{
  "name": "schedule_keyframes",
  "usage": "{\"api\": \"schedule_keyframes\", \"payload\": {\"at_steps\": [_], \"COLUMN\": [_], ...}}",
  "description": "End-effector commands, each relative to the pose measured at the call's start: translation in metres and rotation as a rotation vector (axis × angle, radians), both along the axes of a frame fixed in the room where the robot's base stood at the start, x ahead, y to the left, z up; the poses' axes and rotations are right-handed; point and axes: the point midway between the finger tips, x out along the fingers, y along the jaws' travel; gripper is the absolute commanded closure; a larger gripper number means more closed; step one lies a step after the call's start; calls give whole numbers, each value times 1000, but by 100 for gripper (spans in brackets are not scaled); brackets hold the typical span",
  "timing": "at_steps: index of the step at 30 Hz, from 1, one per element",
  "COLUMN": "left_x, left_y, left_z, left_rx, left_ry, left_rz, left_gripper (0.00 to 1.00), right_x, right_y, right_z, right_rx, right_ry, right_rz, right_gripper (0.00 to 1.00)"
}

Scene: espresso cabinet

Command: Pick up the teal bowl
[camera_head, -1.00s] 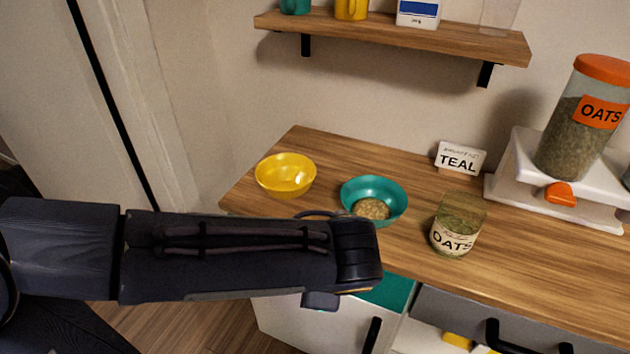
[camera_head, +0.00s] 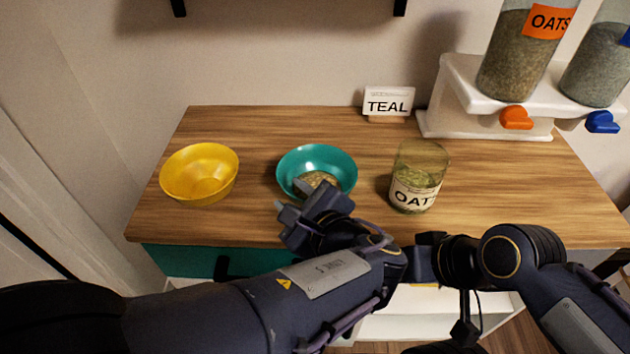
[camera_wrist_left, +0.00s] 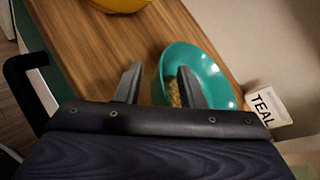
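The teal bowl (camera_head: 335,160) stands upright on the wooden counter with a small heap of oats (camera_head: 318,180) in it. It also shows in the left wrist view (camera_wrist_left: 208,66). My left gripper (camera_head: 293,196) is at the bowl's near-left rim, its fingers apart. In the left wrist view my left gripper (camera_wrist_left: 158,72) has one finger outside the bowl and one over its inside, with the rim between them. I cannot tell whether either finger touches it. My right arm comes in from the right; its fingers cannot be made out.
A yellow bowl (camera_head: 199,175) stands to the left and a glass oats jar (camera_head: 418,178) close to the right. A TEAL sign (camera_head: 388,103) and a white dispenser stand (camera_head: 463,108) are behind. Bare counter (camera_head: 250,130) lies between the bowls.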

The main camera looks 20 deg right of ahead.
Motion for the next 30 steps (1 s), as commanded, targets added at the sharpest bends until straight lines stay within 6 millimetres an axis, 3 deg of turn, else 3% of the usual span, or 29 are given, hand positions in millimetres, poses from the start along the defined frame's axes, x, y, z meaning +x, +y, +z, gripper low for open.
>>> {"api": "schedule_keyframes", "payload": {"at_steps": [3,11,19,30], "left_x": [10,11,11,11], "left_y": [3,3,3,3], "left_z": [-4,-4,-4,-3], "left_rx": [-1,-1,-1,-3], "left_ry": [0,0,0,-1], "left_rz": [0,0,0,0], "left_gripper": [65,66,100,100], "right_x": [0,0,0,0], "right_y": [0,0,0,0], "right_z": [-1,-1,-1,-1], "right_rx": [0,0,0,0], "right_ry": [0,0,0,0], "right_rz": [0,0,0,0], "right_gripper": [64,64,64,64]}}
